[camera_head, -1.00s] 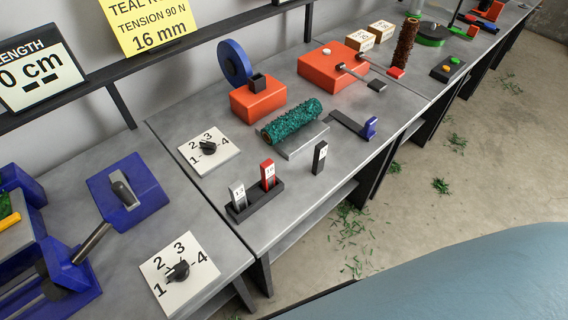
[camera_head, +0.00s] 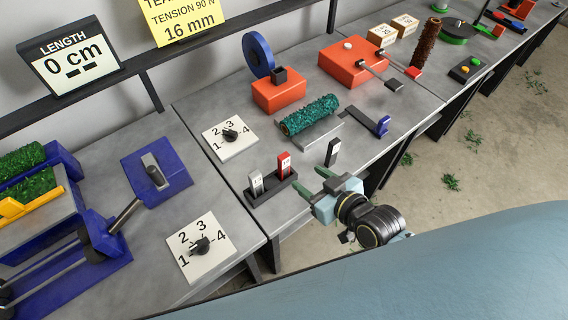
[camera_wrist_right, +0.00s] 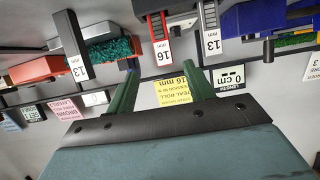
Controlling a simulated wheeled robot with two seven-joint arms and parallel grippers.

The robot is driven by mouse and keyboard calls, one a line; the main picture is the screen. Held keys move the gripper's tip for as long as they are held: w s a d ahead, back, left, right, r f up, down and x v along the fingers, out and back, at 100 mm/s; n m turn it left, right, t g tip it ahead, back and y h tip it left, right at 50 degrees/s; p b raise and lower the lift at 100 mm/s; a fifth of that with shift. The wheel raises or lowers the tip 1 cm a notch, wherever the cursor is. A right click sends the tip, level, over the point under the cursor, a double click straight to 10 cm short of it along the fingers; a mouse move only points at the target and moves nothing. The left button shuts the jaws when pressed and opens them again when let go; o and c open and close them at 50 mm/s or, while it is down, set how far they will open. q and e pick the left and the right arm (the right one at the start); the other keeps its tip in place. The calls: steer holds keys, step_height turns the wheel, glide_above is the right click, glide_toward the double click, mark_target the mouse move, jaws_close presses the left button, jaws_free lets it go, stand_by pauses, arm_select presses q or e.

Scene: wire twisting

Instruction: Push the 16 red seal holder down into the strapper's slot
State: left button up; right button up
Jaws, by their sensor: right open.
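The red seal holder (camera_head: 284,163), labelled 16, stands upright in a black rack (camera_head: 272,191) beside a grey holder (camera_head: 256,182). In the right wrist view, the red holder (camera_wrist_right: 155,35) shows upside down, beyond and between my open fingers. An orange block (camera_head: 278,96) with a square black socket (camera_head: 279,75) and a blue roll (camera_head: 259,57) stands behind; I cannot tell if this is the strapper. My right gripper (camera_head: 336,175) is open and empty, right of the rack and apart from the red holder. My left gripper is not in view.
A separate black holder (camera_head: 333,152) stands just behind my right gripper. A teal roll (camera_head: 309,115) lies behind it. A numbered dial (camera_head: 229,137) sits left of the rack, and another dial (camera_head: 203,247) is on the nearer table. An orange machine (camera_head: 352,62) stands farther back.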

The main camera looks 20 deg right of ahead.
mark_target(286, 163)
steer(key=x, duration=0.7)
steer(key=shift+b, duration=0.3)
steer(key=shift+a+x, duration=0.2)
steer(key=shift+x, duration=2.65)
steer(key=shift+r, duration=0.1)
steer(key=c, duration=1.1)
